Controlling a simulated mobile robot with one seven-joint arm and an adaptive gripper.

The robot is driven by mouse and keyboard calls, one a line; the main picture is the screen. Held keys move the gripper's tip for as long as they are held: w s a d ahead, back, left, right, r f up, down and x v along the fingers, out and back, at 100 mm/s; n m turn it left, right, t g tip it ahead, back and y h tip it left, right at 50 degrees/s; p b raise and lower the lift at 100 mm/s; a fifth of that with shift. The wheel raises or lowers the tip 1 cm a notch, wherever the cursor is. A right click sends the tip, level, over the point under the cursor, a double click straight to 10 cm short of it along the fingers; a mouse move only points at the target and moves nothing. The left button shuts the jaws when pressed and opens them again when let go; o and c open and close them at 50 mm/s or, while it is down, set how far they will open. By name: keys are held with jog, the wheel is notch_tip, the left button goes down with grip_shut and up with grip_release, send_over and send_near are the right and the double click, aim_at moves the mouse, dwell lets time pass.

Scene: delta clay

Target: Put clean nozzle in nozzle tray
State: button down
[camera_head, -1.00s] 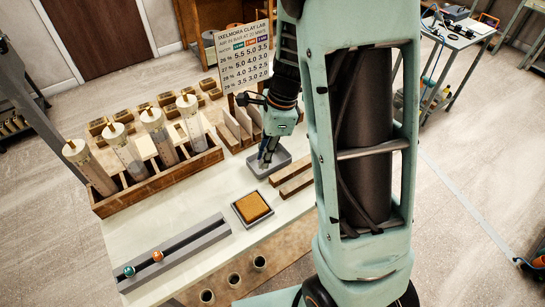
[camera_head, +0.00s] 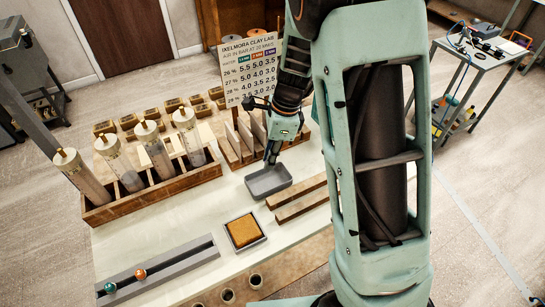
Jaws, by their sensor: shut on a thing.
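My gripper (camera_head: 271,158) points down just above the far edge of a small grey tray (camera_head: 268,194). Its fingers are close together on a small thing, too small and dark here to identify. The grey tray looks empty inside. A long grey rail with a dark slot (camera_head: 185,257) lies at the front left of the table. A teal nozzle-like piece (camera_head: 110,287) and an orange one (camera_head: 140,274) sit at its left end; the rest of the slot looks bare. I cannot tell from the picture which holder is the nozzle tray.
An orange-brown sponge (camera_head: 244,230) sits in a dish between rail and tray. Wooden bars (camera_head: 298,203) lie right of the tray. A wooden rack (camera_head: 152,192) holds several clear tubes. Upright slats and a printed sign (camera_head: 250,68) stand behind my gripper. The table's front edge has round holes.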

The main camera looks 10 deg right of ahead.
jog(key=shift+f+b, duration=2.45)
jog(key=shift+f, duration=0.35)
jog(key=c, duration=1.8)
grip_release()
jog(key=shift+r, duration=0.15)
jog(key=r, duration=0.4)
jog(key=d+r, duration=0.1)
jog(key=r, duration=0.2)
jog(key=d+r, duration=0.1)
jog(key=r, duration=0.3)
jog(key=shift+d+r, duration=0.2)
jog(key=shift+r, duration=0.1)
jog(key=shift+s+f, duration=0.1)
